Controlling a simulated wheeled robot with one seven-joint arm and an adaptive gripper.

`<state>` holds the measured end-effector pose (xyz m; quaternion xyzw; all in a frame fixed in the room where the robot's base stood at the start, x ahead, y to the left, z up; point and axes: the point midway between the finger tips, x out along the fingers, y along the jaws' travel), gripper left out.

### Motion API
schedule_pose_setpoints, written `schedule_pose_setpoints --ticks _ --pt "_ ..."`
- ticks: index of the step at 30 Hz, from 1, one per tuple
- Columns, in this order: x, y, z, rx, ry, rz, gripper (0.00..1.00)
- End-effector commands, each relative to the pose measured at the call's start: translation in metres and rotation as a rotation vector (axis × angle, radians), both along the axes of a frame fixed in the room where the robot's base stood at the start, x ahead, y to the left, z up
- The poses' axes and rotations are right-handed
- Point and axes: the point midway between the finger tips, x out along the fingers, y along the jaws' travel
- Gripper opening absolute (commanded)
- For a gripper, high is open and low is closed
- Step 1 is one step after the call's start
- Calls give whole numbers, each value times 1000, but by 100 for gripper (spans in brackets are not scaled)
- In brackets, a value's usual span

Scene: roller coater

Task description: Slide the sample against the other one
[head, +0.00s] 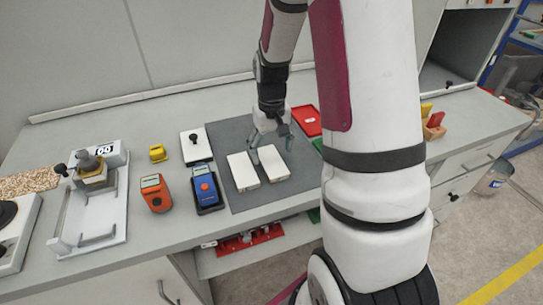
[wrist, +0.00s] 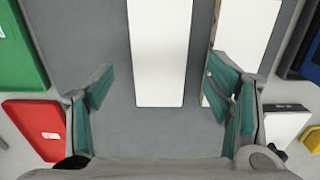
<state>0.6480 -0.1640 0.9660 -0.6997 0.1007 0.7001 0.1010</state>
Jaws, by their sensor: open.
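Two flat white rectangular samples lie side by side on the dark grey mat (head: 225,140), with a narrow strip of mat between them. In the head view the left sample is (head: 243,172) and the right sample is (head: 273,163). In the wrist view the right sample (wrist: 160,45) is in the middle and the left sample (wrist: 245,30) is at the right. My gripper (head: 268,138) is open and empty at the far end of the samples. In the wrist view its fingers (wrist: 165,95) stand wide on either side of the middle sample, and one overlaps the other sample's end. Finger height is unclear.
A blue device (head: 206,188) and an orange device (head: 155,193) stand left of the mat. A white block with a black knob (head: 194,147) is behind them. A red tray (head: 308,120) is at the mat's right. My arm hides part of the right side.

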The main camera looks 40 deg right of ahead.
Motion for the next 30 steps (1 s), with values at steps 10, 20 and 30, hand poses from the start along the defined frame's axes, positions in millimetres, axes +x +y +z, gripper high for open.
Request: schedule_pose_setpoints --ticks 10,20,30 --pt "1 0 68 -1 -4 1 73" --pt "0 0 87 0 0 0 73" --pt "0 0 87 0 0 0 73"
